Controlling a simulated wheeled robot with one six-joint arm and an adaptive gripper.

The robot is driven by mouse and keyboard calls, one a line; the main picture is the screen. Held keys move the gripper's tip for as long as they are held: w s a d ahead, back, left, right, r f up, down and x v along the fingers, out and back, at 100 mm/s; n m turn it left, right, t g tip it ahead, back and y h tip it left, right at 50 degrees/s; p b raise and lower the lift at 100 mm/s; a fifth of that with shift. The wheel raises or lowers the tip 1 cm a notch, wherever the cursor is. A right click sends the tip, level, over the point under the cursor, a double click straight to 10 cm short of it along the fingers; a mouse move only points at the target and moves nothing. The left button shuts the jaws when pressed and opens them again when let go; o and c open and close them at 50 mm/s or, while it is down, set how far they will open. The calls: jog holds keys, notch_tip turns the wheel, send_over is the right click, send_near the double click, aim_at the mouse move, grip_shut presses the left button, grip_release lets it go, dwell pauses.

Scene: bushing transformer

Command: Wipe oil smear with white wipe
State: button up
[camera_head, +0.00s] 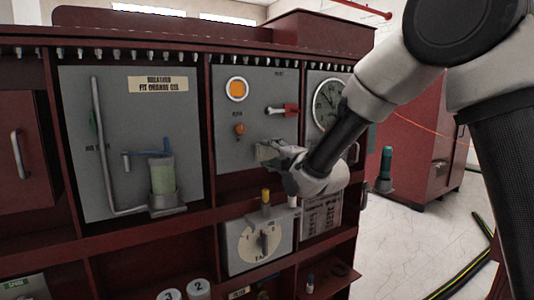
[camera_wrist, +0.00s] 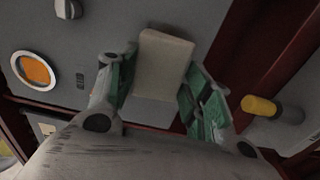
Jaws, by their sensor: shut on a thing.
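My gripper (camera_head: 268,153) is in front of the grey middle panel of the red cabinet, below the red-handled valve. In the wrist view, its two green-padded fingers (camera_wrist: 160,92) are shut on the white wipe (camera_wrist: 162,62), a pale block that sticks out beyond the fingertips towards the grey panel. I cannot tell whether the wipe touches the panel. In the head view the wipe is not clearly distinguishable at the gripper. I can make out no oil smear in either view.
The panel bears an orange round window (camera_head: 237,90), an orange knob (camera_head: 239,129) and a red-handled valve (camera_head: 283,110). A gauge (camera_head: 328,103) is behind my arm. A yellow-capped post (camera_head: 265,196) stands below my gripper, above a dial box (camera_head: 244,243).

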jog(key=shift+v, duration=0.95)
jog(key=v, duration=0.3)
jog(key=shift+x, duration=3.45)
jog(key=shift+x, duration=0.95)
